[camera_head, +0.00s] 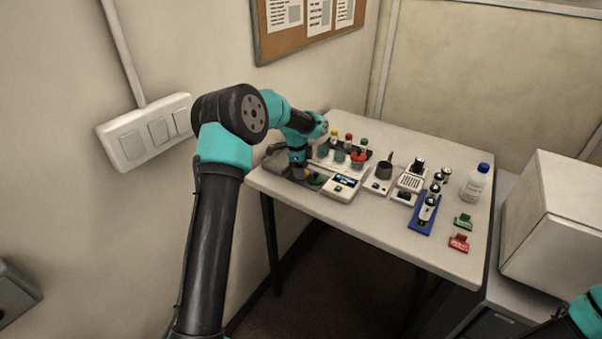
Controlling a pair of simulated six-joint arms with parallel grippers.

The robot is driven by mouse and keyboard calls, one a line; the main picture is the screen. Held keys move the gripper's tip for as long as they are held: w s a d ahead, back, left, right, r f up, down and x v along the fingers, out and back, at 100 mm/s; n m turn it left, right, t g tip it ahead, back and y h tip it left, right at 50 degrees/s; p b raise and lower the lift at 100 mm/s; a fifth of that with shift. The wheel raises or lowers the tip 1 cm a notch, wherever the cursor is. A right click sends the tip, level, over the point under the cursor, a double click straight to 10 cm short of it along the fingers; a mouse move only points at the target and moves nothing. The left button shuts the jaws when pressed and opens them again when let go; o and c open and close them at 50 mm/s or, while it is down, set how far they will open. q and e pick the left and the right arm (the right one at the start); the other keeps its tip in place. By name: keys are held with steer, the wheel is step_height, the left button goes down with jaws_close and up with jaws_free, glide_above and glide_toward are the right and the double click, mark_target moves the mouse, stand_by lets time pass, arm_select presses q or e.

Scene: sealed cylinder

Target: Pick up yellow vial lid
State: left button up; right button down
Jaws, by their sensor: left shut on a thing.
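My left arm reaches in from the left to the table's far left corner. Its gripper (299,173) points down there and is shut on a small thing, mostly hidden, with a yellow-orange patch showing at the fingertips. A small green thing (316,179) lies just right of the fingertips. A vial with a yellow lid (334,134) stands behind, right of my left gripper and apart from it, beside vials with red (348,138) and green lids (363,143). My right gripper is out of view; only a piece of my right arm shows at the bottom right.
A white device with a blue display (342,187) stands right of my left gripper. Further right are a device with a dark cup (384,171), a blue rack (425,215) of vials, a blue-capped bottle (474,184), and green (463,222) and red (459,242) pieces. The table's front strip is clear.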

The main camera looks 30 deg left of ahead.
arm_select(q)
steer(key=shift+r, duration=1.7)
steer(key=shift+s+d+r, duration=0.15)
steer(key=shift+s, duration=0.1)
steer(key=s+d+r, duration=0.1)
steer(key=s+d, duration=0.7)
steer(key=s, duration=0.5)
steer(key=shift+r, duration=0.15)
